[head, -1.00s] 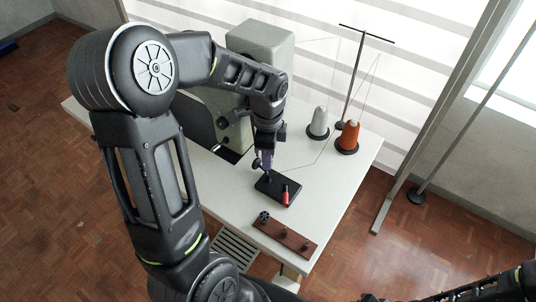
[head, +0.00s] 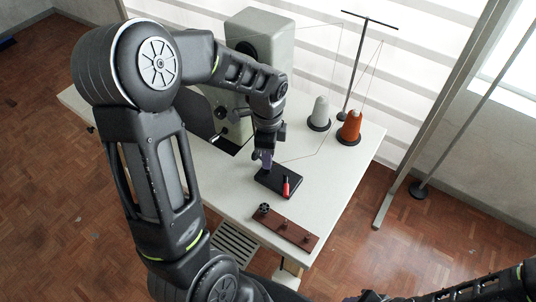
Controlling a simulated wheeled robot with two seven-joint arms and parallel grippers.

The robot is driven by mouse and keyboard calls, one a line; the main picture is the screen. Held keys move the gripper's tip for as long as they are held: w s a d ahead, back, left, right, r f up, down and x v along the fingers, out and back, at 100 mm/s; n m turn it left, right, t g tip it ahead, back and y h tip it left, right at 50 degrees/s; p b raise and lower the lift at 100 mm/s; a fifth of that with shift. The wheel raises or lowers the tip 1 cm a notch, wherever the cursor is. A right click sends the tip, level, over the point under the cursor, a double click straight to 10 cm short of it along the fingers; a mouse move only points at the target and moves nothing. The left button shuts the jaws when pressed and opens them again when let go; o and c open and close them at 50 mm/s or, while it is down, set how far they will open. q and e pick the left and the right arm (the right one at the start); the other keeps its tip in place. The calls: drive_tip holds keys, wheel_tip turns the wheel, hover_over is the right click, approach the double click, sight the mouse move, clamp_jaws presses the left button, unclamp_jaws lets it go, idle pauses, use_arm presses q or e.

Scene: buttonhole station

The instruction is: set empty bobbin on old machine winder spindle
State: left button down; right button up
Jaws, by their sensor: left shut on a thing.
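My left gripper (head: 265,165) points down at the back left end of the black winder plate (head: 286,186) on the white table. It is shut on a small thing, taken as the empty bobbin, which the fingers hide. The winder spindle is hidden at the gripper too, so I cannot tell whether bobbin and spindle touch. A red piece (head: 286,186) stands up from the plate's front part. My right arm shows at the lower right corner; its gripper cannot be made out.
A brown wooden rack (head: 294,234) with a dark bobbin (head: 264,209) at its left end lies near the table's front edge. The grey-green machine (head: 262,48) stands behind my left arm. A white cone (head: 320,114) and an orange cone (head: 350,127) stand back right.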

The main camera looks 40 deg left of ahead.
use_arm(q)
drive_tip(key=shift+f+b, duration=0.4)
drive_tip(key=shift+f, duration=0.15)
drive_tip(key=c, duration=1.1)
unclamp_jaws()
drive_tip(key=shift+c, duration=0.2)
wheel_tip(320, 180, up, 8)
drive_tip(key=shift+f, duration=0.1)
idle(0.4)
